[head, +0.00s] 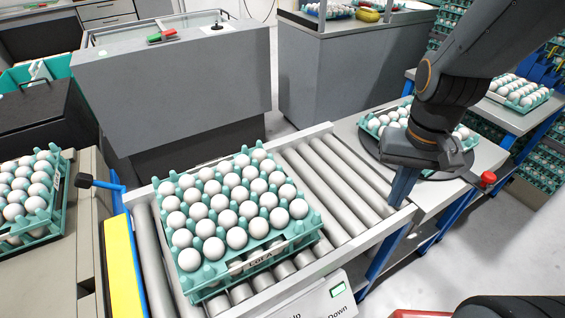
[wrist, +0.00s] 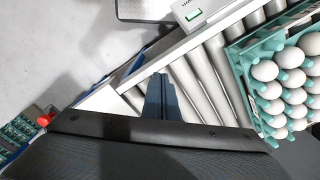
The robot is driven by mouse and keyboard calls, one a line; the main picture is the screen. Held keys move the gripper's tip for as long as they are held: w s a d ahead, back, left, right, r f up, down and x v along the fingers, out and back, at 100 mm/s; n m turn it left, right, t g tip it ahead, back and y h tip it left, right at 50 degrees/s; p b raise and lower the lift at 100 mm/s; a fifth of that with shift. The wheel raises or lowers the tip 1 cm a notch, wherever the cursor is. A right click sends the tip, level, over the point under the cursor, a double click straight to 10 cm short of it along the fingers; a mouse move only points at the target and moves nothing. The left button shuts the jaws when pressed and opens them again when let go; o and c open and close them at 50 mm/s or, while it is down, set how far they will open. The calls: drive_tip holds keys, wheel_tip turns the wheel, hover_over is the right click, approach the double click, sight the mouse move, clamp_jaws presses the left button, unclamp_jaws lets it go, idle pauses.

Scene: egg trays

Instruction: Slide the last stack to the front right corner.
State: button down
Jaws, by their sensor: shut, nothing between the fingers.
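A teal egg tray stack (head: 268,262) full of white eggs sits on the roller conveyor, left of my gripper in the head view. It also shows at the right edge of the wrist view (wrist: 252,62). Another teal tray of eggs (head: 372,127) is on the round dark plate at the conveyor's right end, partly hidden behind my arm. My gripper (head: 402,190) is shut and empty, pointing down by the near rail at the right end of the rollers. In the wrist view its blue fingers (wrist: 160,98) are together, apart from the stack.
Bare rollers (head: 335,172) lie between the stack and my gripper. A red knob (head: 488,178) stands at the right table's near edge. A labelled control box (head: 325,298) is in front of the conveyor. More egg trays stand at left (head: 57,182) and far right (head: 545,92).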

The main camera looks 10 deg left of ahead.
drive_tip(key=w+a+r+m+p, duration=0.2)
drive_tip(key=w+a+m, duration=0.35)
drive_tip(key=a, duration=0.45)
drive_tip(key=w+a+r+m+p, duration=0.1)
drive_tip(key=w+a+m+p, duration=0.1)
drive_tip(key=w+a+m, duration=0.5)
drive_tip(key=f+n, duration=0.1)
drive_tip(key=f, duration=0.2)
drive_tip(key=s+a+f+n+p, duration=0.1)
drive_tip(key=f, duration=0.2)
drive_tip(key=a+f+n+p, duration=0.1)
drive_tip(key=f, duration=0.2)
drive_tip(key=shift+s, duration=0.25)
drive_tip(key=shift+s+a+p, duration=0.65)
drive_tip(key=shift+s+a, duration=0.3)
drive_tip(key=shift+a, duration=0.25)
drive_tip(key=shift+s+a+f, duration=0.1)
drive_tip(key=shift+s+a, duration=0.1)
drive_tip(key=shift+a, duration=0.15)
